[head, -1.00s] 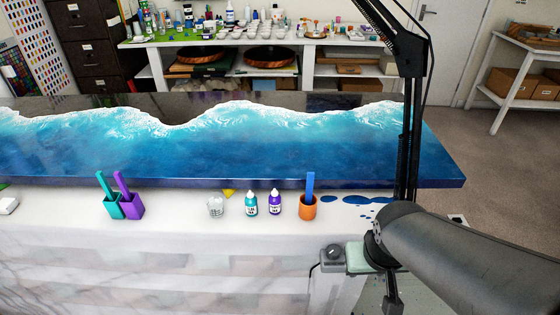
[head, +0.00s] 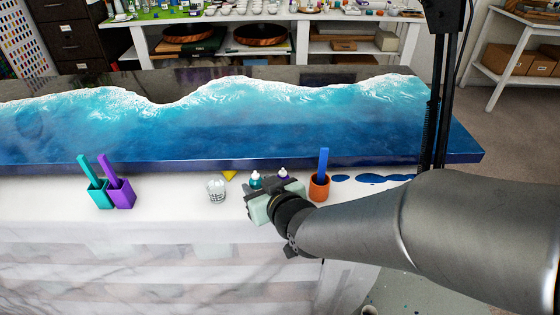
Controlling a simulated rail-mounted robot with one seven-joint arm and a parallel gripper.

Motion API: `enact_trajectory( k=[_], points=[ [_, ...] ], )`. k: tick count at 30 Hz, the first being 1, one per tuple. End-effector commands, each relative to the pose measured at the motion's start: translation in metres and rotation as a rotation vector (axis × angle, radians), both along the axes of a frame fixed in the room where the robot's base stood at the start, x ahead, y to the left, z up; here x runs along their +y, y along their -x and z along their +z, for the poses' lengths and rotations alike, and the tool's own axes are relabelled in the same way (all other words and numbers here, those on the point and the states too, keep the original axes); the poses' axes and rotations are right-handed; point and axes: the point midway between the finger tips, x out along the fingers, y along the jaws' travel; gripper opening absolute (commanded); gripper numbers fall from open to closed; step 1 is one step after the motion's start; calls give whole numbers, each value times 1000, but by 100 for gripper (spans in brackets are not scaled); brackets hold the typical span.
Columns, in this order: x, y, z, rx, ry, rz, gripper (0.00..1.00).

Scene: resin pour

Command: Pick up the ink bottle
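Two small ink bottles with white caps stand on the white covered table edge. The teal bottle (head: 255,182) shows its cap and upper body. The purple bottle (head: 284,175) shows mostly its cap. My gripper (head: 272,197) is in front of both and hides their lower parts. Its body is pale green and black, seen from behind. Its fingers are hidden, so I cannot tell whether it is open or touches a bottle.
An orange cup (head: 319,187) with a blue stick stands close right of my gripper. A clear cup (head: 216,191) is to its left, with teal (head: 98,195) and purple (head: 122,194) cups further left. A blue resin wave slab (head: 230,135) lies behind. Blue spills (head: 372,179) are at right.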

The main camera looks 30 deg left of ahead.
Motion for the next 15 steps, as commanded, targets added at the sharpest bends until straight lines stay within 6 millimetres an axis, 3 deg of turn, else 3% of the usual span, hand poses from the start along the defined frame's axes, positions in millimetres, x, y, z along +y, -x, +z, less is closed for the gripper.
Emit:
enact_trajectory(
  k=[6, 13, 15],
  points=[
    [19, -13, -10, 0, 0, 0, 39],
    [19, -14, -10, -1, 1, -1, 39],
    [19, -14, -10, -1, 1, -1, 22]
  ],
)
